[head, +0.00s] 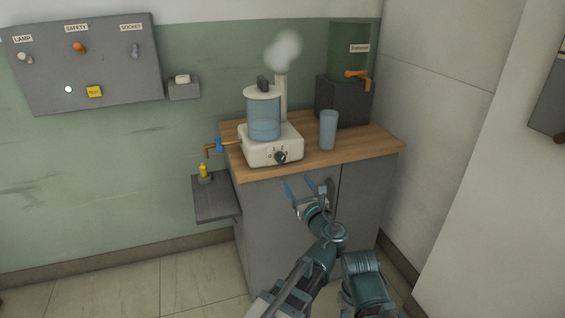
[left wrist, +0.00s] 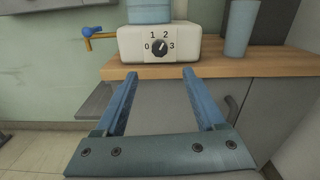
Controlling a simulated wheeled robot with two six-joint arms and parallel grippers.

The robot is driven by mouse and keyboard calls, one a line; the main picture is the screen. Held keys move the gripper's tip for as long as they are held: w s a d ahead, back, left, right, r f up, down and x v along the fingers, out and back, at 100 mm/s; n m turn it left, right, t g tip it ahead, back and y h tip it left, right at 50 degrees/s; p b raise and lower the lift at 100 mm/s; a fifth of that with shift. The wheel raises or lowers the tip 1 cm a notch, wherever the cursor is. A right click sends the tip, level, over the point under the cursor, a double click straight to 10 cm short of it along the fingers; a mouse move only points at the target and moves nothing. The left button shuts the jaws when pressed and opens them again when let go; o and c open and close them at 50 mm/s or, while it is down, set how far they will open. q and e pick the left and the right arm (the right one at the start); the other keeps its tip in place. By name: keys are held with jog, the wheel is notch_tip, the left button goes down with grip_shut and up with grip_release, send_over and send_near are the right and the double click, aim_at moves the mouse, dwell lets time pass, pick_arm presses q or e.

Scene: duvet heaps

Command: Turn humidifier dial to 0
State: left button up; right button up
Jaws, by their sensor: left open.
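The humidifier (head: 256,151) stands near the front edge of the wooden counter, with a clear blue tank on a cream base and vapour rising from its pipe. Its black dial (head: 280,157) is on the front face. In the left wrist view the open fingers (left wrist: 160,73) point toward the base. My right gripper is out of view.
A blue cup (head: 328,130) stands right of the humidifier. A green dispenser (head: 348,52) with an orange-handled tap is behind it. A blue-handled valve (head: 219,144) sticks out left, above a small shelf (head: 215,205). A grey switch panel (head: 115,60) hangs on the wall.

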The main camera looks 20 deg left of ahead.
aim_at(281, 160)
pick_arm(q)
jog(key=x, duration=1.3)
jog(key=shift+a, duration=0.15)
grip_shut()
